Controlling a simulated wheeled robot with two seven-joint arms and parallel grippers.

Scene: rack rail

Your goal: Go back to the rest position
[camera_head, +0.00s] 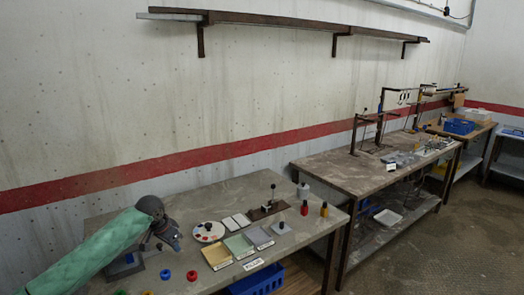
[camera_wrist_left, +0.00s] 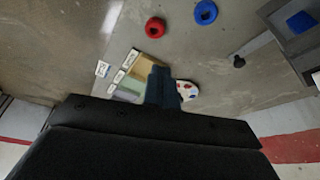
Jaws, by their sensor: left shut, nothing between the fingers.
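My left arm in its green sleeve comes in from the lower left in the head view. My left gripper (camera_head: 168,240) is over the left part of the near grey workbench (camera_head: 215,270), with nothing in it. In the left wrist view the dark fingers (camera_wrist_left: 161,86) are together, pointing over the bench, and they hide part of what lies behind them. My right gripper is not in view.
Near the gripper are a white disc (camera_head: 208,231) with coloured spots, a red ring (camera_head: 191,275) and a blue ring (camera_head: 165,274). Flat trays (camera_head: 238,245) and a dark block with a post (camera_head: 268,210) stand further right. A long shelf (camera_head: 290,22) hangs on the wall.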

